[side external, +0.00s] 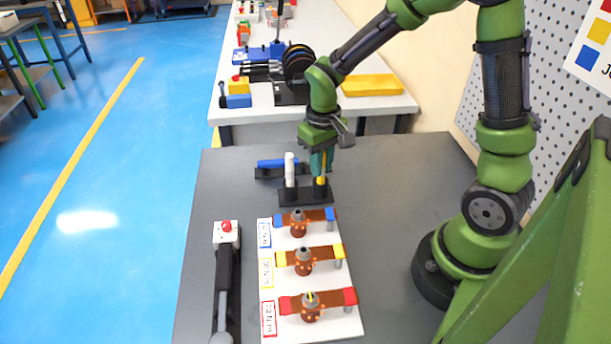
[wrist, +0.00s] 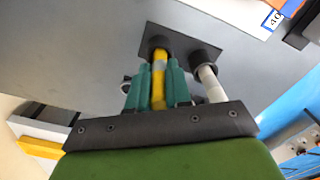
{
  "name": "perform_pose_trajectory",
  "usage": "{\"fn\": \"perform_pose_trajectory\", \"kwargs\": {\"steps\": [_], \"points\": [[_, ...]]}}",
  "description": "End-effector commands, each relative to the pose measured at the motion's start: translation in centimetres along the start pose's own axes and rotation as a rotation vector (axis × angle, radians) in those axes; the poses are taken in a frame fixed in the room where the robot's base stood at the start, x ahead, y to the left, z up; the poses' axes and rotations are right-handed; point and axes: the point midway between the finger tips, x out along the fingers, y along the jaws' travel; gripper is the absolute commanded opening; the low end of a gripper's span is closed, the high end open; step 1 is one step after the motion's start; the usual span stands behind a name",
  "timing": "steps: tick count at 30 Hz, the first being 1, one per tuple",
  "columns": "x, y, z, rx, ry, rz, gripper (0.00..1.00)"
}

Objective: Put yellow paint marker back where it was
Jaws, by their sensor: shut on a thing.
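My gripper (wrist: 154,92) is shut on the yellow paint marker (wrist: 158,80), with teal fingers on both sides of it. The marker is upright, and its lower end is at the left socket of a black holder (wrist: 190,43) in the wrist view. I cannot tell how deep it sits. In the side view the marker (side external: 321,185) shows below my gripper, over the right part of the black holder (side external: 305,197). A white marker (side external: 289,170) stands in the holder's other socket; it also shows in the wrist view (wrist: 211,84).
A white board (side external: 335,285) with several copper busbar pieces lies in front of the holder. A blue-handled tool (side external: 278,163) lies behind it. A black torque wrench-like tool (side external: 223,285) with a red button lies at left. The grey table (side external: 400,180) is clear to the right.

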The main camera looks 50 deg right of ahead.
Motion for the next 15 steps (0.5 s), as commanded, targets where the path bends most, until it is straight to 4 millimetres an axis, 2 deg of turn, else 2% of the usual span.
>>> {"fn": "perform_pose_trajectory", "kwargs": {"steps": [5,6,10,11,15], "points": [[0.29,-0.01,0.01,-0.001,-0.001,0.0,0.0],[0.31,-0.01,0.0,-0.001,-0.001,0.0,0.22],[0.28,-0.01,0.0,-0.001,0.0,0.0,0.42],[0.27,-0.02,0.0,-0.001,0.0,0.0,0.44],[0.26,-0.01,-0.01,-0.001,0.0,0.0,0.44]]}}
